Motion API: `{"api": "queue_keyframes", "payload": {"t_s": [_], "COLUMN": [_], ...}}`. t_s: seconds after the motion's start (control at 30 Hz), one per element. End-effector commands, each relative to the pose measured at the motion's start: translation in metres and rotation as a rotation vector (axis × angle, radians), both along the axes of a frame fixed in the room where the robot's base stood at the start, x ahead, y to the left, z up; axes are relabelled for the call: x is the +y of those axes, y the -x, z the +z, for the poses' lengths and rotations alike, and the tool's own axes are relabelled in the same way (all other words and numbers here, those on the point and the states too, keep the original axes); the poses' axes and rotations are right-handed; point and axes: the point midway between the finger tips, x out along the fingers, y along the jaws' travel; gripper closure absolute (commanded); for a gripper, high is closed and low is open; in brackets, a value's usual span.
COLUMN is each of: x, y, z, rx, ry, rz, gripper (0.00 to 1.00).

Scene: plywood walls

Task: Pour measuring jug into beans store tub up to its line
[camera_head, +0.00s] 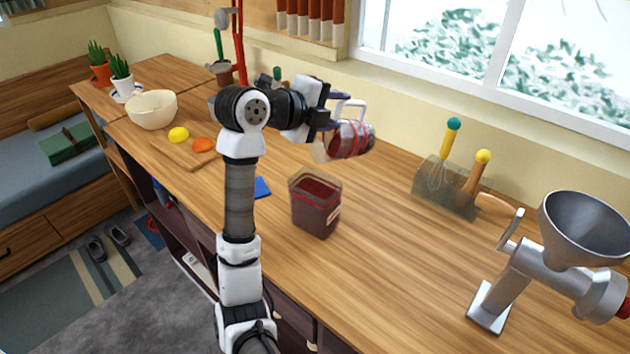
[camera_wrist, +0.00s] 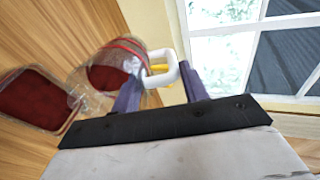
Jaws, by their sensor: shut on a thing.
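The measuring jug (camera_head: 350,139) is clear with red lines and holds dark red beans. It is tipped on its side above the counter, and its handle is in my gripper (camera_head: 335,105). In the wrist view the jug (camera_wrist: 118,68) lies beyond the fingers of my gripper (camera_wrist: 160,88), which are shut on its white handle. The beans store tub (camera_head: 316,205) stands upright on the counter, below and left of the jug. It is clear with a red line near the top and looks filled with dark red beans to about that line. The tub (camera_wrist: 32,100) also shows in the wrist view.
A cutting board (camera_head: 185,150) with a lemon and an orange piece, and a cream bowl (camera_head: 153,109), are at left. A utensil holder (camera_head: 446,188) and metal grinder (camera_head: 560,255) stand right. The counter between tub and grinder is clear.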

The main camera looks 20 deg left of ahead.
Motion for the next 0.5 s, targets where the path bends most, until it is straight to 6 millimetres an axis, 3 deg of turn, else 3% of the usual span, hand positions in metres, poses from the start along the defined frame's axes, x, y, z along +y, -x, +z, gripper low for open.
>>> {"api": "queue_keyframes", "payload": {"t_s": [0.5], "x": [0.0017], "y": [0.0030], "z": [0.0022], "rx": [-0.030], "ry": [0.015], "rz": [0.000], "gripper": [0.97]}}
